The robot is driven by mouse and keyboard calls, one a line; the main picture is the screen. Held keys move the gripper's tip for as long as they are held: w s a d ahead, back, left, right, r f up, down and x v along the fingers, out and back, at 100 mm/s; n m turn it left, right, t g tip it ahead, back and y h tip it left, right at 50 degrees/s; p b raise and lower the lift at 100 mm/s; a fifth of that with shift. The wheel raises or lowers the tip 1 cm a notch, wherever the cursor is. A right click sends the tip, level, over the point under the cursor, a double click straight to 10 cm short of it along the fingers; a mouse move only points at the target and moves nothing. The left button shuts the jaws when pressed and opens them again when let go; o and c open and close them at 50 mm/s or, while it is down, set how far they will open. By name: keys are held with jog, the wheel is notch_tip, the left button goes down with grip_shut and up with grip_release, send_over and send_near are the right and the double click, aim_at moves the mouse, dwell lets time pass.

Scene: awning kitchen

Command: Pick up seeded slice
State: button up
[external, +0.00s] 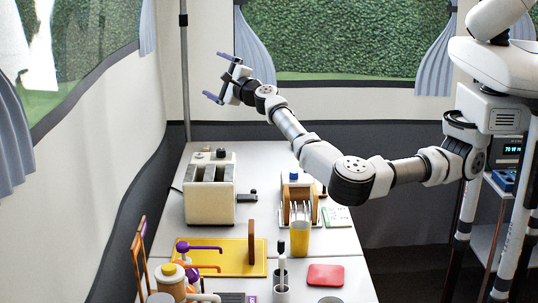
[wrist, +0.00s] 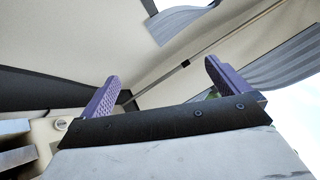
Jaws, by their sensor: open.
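A thin brown piece (external: 252,242) stands upright, edge-on, at the right end of the yellow board (external: 218,258) in the external view. It may be the seeded slice, but no seeds can be made out. My gripper (external: 218,77) is raised high above the back of the table, well above the toaster, with its fingers pointing left. It also shows in the wrist view (wrist: 162,70), where its two purple fingers are wide apart with nothing between them. The wrist view does not show the brown piece.
A cream toaster (external: 210,190) stands behind the board. A wooden rack (external: 298,197), a yellow cup (external: 300,240) with utensils and a red pad (external: 326,275) are to the right. Purple-handled utensils (external: 198,247) lie across the board. Walls and curtains bound the left and back.

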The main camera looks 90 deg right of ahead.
notch_tip(320, 180, down, 6)
jog(key=w+n+y, duration=0.1)
jog(key=n+y, duration=0.2)
jog(key=y, duration=0.2)
jog(key=m+g+y+p, duration=0.2)
jog(key=m+g+y, duration=0.65)
jog(key=g, duration=0.55)
send_over(285, 189)
jog(key=shift+n+y, duration=0.35)
jog(key=shift+y, duration=0.1)
notch_tip(285, 189, down, 18)
jog(key=shift+d+r, duration=0.1)
notch_tip(285, 189, down, 8)
jog(key=shift+r+p, duration=0.1)
jog(key=shift+p, duration=0.6)
jog(key=shift+s+a+f+p, duration=0.15)
jog(key=shift+f+p, duration=0.35)
jog(key=shift+f, duration=1)
jog(key=shift+s+a+f+p, duration=0.1)
jog(key=shift+f+p, duration=0.4)
jog(key=shift+f, duration=0.95)
jog(key=c, duration=0.6)
